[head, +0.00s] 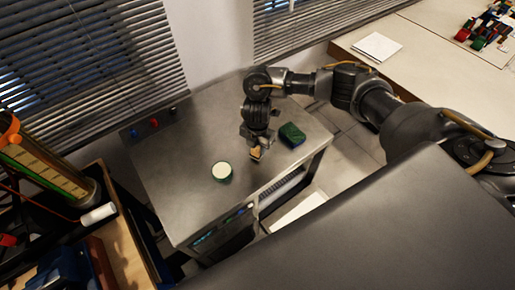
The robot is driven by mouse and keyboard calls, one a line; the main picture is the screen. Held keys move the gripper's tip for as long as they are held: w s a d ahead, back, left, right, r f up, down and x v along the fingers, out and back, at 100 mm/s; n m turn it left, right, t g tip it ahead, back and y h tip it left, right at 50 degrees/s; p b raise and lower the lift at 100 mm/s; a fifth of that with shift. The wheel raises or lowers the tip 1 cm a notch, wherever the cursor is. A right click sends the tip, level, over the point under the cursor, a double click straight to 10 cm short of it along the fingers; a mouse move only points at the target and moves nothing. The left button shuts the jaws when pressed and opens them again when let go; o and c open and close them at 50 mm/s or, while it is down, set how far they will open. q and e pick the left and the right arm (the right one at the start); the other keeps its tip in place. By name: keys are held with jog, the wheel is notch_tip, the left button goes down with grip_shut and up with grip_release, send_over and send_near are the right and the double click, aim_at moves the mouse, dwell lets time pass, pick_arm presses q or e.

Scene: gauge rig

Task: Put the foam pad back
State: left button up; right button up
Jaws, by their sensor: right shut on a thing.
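My right gripper (256,146) points down over the grey bench top (185,150), in the middle of the head view. It is shut on a small tan piece, which looks like the foam pad (256,154). The fingers hide part of the pad. I cannot tell whether its lower edge touches the bench. A dark green block (291,135) lies just right of the gripper. A round pale disc with a green rim (221,171) sits to the left and nearer. My left gripper is not in view.
Red and blue knobs (154,122) stand at the bench's far left edge. A rack with displays (225,228) is under its front edge. A pale table (440,75) at the right holds a white sheet (377,46). The left part of the bench is clear.

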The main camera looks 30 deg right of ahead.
jog(key=shift+f, duration=0.65)
jog(key=shift+f, duration=0.15)
jog(key=o, duration=0.9)
jog(key=shift+w+r, duration=0.1)
jog(key=shift+r, duration=0.35)
notch_tip(320, 180, up, 12)
jog(key=shift+f, duration=0.25)
